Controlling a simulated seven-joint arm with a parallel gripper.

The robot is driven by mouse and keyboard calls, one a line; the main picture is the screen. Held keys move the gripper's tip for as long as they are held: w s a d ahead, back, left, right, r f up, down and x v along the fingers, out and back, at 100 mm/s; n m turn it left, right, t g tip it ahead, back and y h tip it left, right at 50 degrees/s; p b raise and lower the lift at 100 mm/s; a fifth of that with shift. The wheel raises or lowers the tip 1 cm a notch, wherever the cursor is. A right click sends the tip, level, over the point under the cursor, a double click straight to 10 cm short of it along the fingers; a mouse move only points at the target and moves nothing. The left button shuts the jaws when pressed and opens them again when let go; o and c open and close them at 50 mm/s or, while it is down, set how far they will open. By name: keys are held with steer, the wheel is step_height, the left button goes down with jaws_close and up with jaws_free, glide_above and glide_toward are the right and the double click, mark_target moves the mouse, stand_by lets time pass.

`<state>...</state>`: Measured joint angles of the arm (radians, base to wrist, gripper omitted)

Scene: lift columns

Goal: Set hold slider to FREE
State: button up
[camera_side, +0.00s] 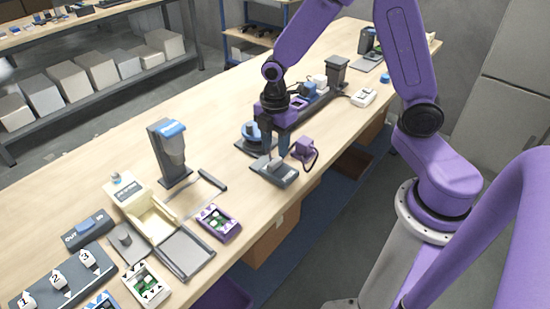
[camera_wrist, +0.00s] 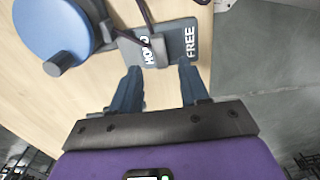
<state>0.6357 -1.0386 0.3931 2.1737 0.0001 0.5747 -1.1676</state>
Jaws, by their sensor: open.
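The hold slider is a flat grey plate (camera_side: 282,179) near the front edge of the bench; it also shows in the wrist view (camera_wrist: 176,31). Its white labels read HOLD on the left and FREE on the right in the wrist view. A small grey knob (camera_wrist: 158,47) sits towards the HOLD side and partly covers that word. My gripper (camera_side: 273,150) is over the plate, pointing down. In the wrist view my gripper (camera_wrist: 158,72) is open, with its fingertips apart just below the plate and the knob between their lines. Contact cannot be told.
A blue round dial (camera_wrist: 55,25) with a grey knob stands left of the plate in the wrist view. A purple block (camera_side: 303,148) with a cable is close beside the slider. A grey-and-blue column device (camera_side: 170,150) and several switch panels stand further left.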

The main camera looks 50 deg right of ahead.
mark_target(275, 161)
steer(key=shift+f, duration=2.8)
steer(key=shift+c, duration=0.3)
